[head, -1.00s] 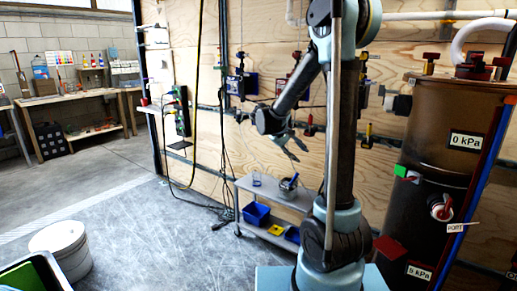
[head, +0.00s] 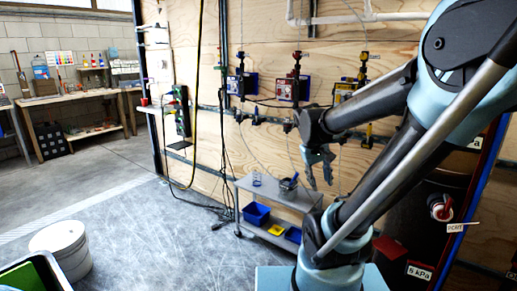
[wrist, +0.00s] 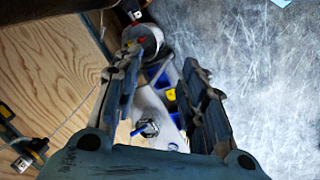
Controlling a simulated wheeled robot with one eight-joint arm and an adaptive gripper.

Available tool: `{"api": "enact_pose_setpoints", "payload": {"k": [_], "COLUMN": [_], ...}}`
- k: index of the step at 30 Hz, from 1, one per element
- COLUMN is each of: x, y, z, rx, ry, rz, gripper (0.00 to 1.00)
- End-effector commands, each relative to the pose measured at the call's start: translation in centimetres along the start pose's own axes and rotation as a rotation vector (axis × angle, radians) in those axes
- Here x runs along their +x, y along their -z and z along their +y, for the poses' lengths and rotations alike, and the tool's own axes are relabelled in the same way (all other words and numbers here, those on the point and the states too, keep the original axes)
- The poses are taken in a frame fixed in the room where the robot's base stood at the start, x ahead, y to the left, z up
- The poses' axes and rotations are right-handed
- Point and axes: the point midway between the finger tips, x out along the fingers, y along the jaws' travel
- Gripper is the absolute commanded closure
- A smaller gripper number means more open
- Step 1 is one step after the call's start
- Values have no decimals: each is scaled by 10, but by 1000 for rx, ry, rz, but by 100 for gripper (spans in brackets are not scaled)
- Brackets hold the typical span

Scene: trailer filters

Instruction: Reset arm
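My arm (head: 425,130) rises from its base at the lower right and bends over to the left. My gripper (head: 320,180) hangs from it, pointing down, in front of the plywood wall and to the right of the cup on the low cart. Its two fingers are spread apart with nothing between them. In the wrist view my gripper (wrist: 160,65) also shows open and empty, with the cart and its contents visible beyond the gap.
Dark tank (head: 405,215) stands behind my arm at right. A white bucket (head: 62,248) stands at lower left. Open floor (head: 150,235) lies between.

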Motion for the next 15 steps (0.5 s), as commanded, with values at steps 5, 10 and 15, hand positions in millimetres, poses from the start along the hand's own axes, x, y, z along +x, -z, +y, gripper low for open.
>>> {"api": "enact_pose_setpoints", "payload": {"k": [5, 10, 15], "x": [8, 18, 28], "y": [-38, -67, -90], "z": [-15, -32, -49], "rx": [56, 110, 160], "ry": [77, 149, 213], "rz": [18, 38, 58], "gripper": [62, 62, 62]}}
